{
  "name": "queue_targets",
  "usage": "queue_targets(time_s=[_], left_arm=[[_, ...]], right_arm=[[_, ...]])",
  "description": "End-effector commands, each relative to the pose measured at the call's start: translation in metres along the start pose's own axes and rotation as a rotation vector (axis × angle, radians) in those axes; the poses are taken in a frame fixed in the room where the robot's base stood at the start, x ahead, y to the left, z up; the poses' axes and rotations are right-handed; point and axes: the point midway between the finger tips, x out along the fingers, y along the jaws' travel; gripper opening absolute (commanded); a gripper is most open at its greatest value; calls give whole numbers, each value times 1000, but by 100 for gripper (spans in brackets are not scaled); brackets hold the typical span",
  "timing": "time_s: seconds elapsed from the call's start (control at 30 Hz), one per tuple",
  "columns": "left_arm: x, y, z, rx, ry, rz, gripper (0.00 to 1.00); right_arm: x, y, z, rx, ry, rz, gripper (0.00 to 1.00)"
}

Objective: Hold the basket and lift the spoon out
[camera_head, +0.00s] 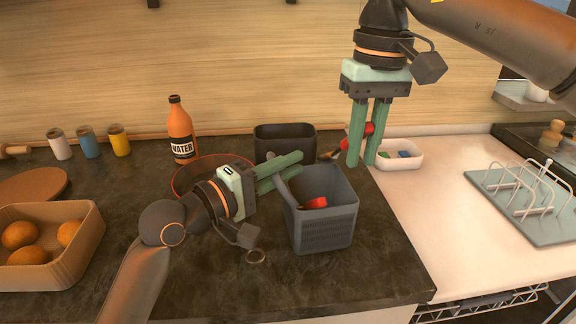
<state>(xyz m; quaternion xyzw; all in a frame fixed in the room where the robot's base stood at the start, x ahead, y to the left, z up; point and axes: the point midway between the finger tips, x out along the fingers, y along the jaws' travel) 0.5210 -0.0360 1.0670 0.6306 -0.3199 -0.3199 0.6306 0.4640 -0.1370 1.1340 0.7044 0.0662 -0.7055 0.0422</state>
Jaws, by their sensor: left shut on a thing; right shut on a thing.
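The grey basket (325,231) stands upright on the dark counter near its front right. My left gripper (299,168) reaches in from the left at the basket's rear left rim and is shut on the basket, by a grey handle-like part. My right gripper (361,163) points down above and right of the basket, shut on the spoon (346,143). The spoon has a red handle and a brownish end pointing down left; it is clear of the basket's opening. The fingers hide part of it. Another red item (315,203) lies inside the basket.
A dark bin (284,138) stands behind the basket. A white tray (402,161) sits right of it, and a wire rack (525,187) at far right. An orange water bottle (181,135), several small jars and an orange-filled crate (82,249) are at left. A ring lies near the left gripper.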

Motion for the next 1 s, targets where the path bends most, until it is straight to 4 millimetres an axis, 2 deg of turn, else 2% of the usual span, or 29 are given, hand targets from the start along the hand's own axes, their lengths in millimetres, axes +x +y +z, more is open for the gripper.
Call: queue_targets(time_s=[0.17, 0.43, 0.47, 0.77, 1.0], left_arm=[[0, 0, 0, -1, 0, 0, 0], [0, 0, 0, -1, 0, 0, 0], [0, 0, 0, -1, 0, 0, 21], [0, 0, 0, 0, 0, 0, 54], [0, 0, 0, 0, 0, 0, 55]], right_arm=[[-14, -1, 0, -1, 0, 0, 0], [-16, -1, 0, 0, -1, 0, 0], [-16, -1, 0, 0, -1, 0, 0], [-15, -1, 0, 0, -1, 0, 0], [-15, 0, 0, 0, -1, 0, 0]])
